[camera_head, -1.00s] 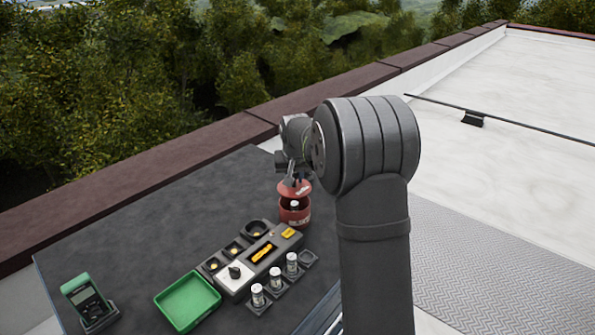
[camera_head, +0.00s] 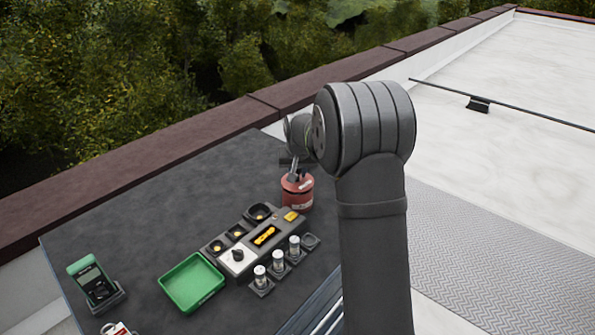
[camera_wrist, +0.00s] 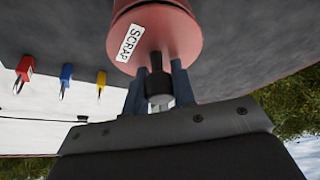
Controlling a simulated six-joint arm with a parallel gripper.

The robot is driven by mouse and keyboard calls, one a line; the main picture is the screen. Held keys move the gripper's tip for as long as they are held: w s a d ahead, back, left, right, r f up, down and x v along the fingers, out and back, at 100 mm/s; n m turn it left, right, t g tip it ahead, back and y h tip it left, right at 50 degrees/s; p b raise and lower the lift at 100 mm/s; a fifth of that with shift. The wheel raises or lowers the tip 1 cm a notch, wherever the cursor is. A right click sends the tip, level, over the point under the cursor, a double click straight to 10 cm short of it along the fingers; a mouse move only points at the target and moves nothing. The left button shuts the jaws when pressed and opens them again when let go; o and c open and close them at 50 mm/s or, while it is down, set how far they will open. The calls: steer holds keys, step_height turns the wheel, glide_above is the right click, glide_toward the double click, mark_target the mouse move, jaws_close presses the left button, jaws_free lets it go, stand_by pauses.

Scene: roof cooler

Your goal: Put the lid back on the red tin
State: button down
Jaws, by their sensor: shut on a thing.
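The red tin (camera_head: 298,200) stands at the far right of the dark table in the head view. Its red lid (camera_head: 297,183) sits at the tin's mouth with no clear gap; I cannot tell if it is fully seated. In the wrist view the lid (camera_wrist: 180,45) is close up, with a white SCRAP label. My gripper (camera_wrist: 158,92) is shut on the lid's dark knob. In the head view my gripper (camera_head: 295,170) is above the tin, partly hidden by my own wrist. The tin's inside is hidden.
Left of the tin is a tester box (camera_head: 263,240) with an orange display. Several holders, some with capped vials (camera_head: 277,255), stand before it. A green tray (camera_head: 192,283) and a green meter (camera_head: 97,282) are farther left. The table's far left is clear.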

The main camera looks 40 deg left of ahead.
steer(key=shift+f, duration=0.6)
steer(key=c, duration=1.1)
jaws_free()
steer(key=v, duration=1.7)
steer(key=shift+r, duration=0.15)
steer(key=x, duration=1.7)
steer(key=shift+f, duration=0.2)
steer(key=shift+r, duration=0.15)
